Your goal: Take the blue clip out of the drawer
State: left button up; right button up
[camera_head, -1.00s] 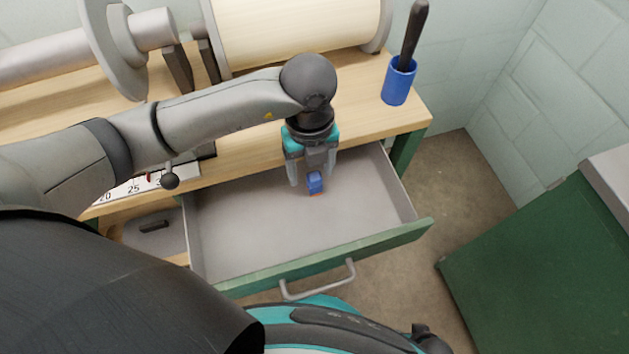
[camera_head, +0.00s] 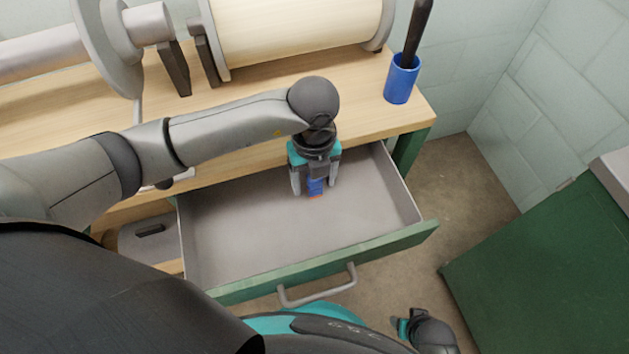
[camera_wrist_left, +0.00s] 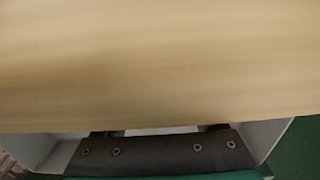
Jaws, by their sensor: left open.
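The blue clip (camera_head: 315,187), with a bit of orange at its lower end, is in the open grey drawer (camera_head: 250,235), toward its back. My left gripper (camera_head: 314,190) points down into the drawer over the clip. Its fingers are apart, one on each side of the clip; I cannot tell whether they touch it. In the left wrist view the wooden bench edge hides the clip and most of the drawer. A dark and teal part of my right arm shows at the bottom right of the head view; its fingers are not visible.
The wooden bench top (camera_head: 365,110) overhangs the back of the drawer, close to my left wrist. A blue cup (camera_head: 401,80) with a dark handle in it stands at the bench's right end. A green cabinet (camera_head: 550,255) is at the right. The drawer's front and sides are clear.

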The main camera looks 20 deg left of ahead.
pick_arm(q)
grip_shut()
dwell(0.5)
jog(key=shift+r, duration=0.15)
